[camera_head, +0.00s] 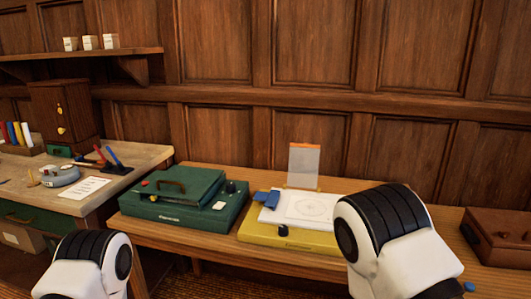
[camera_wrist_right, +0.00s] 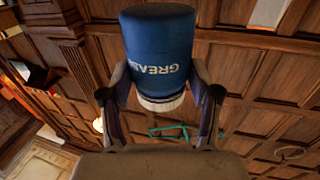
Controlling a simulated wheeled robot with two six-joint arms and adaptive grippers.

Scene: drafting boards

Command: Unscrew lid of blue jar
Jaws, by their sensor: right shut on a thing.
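The blue jar (camera_wrist_right: 157,42), lettered "GREASE", fills the upper middle of the right wrist view. A white ribbed lid (camera_wrist_right: 161,103) is on its end toward my gripper's palm. My right gripper (camera_wrist_right: 159,90) is shut on the jar, with one finger on each side near the lid end. The lettering reads upside down in this view.
A green case (camera_head: 180,211) and a yellow box (camera_head: 292,237) with a drawing board (camera_head: 303,207) sit on the wooden bench. A brown case (camera_head: 499,236) is at the far right. A side desk (camera_head: 130,164) at left holds tools and paper.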

